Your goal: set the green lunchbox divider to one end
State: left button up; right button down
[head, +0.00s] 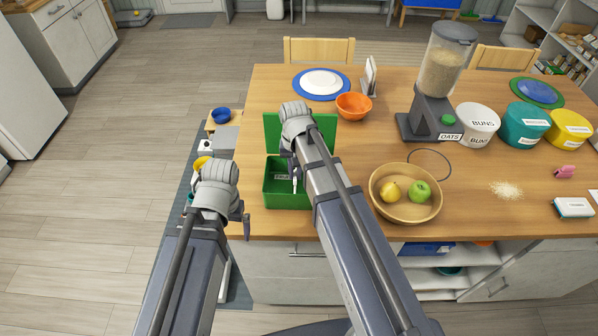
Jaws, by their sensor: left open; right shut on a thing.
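The green lunchbox (268,194) stands open near the table's left front edge, with its lid (271,128) raised at the back. My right gripper (295,182) reaches down into the box and is shut on the divider, which is small and mostly hidden by the gripper and arm. The divider's exact position along the box cannot be made out. My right forearm covers the right part of the box. My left gripper (243,222) is open and empty, off the table's left front corner, apart from the lunchbox.
A wooden bowl (405,213) with a lemon and a green apple stands right of the lunchbox. Behind are an orange bowl (354,105), a blue-rimmed plate (303,92) and an oats dispenser (434,112). Several lidded tubs stand at the right.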

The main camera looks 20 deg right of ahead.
jog(key=a, duration=0.2)
jog(key=w+a, duration=0.1)
jog(key=a, duration=0.1)
jog(key=shift+w+a, duration=0.1)
jog(key=shift+w, duration=0.1)
jog(key=c, duration=0.9)
grip_release()
notch_tip(320, 180, up, 8)
jog(key=p, duration=0.7)
jog(key=shift+f+p, duration=0.1)
jog(key=shift+p, duration=0.3)
jog(key=shift+s, duration=0.1)
jog(key=s+a+f+n+b, duration=0.1)
jog(key=s+f+n+b, duration=0.1)
jog(key=s, duration=0.3)
jog(key=s+a+f+n+h+b, duration=0.1)
jog(key=s+a+f+n+b, duration=0.1)
jog(key=s, duration=0.3)
jog(key=s+a+f+n+b, duration=0.2)
jog(key=s+f+n+b, duration=0.1)
jog(key=s, duration=0.3)
jog(key=shift+s+a+f, duration=0.1)
jog(key=shift+f, duration=0.05)
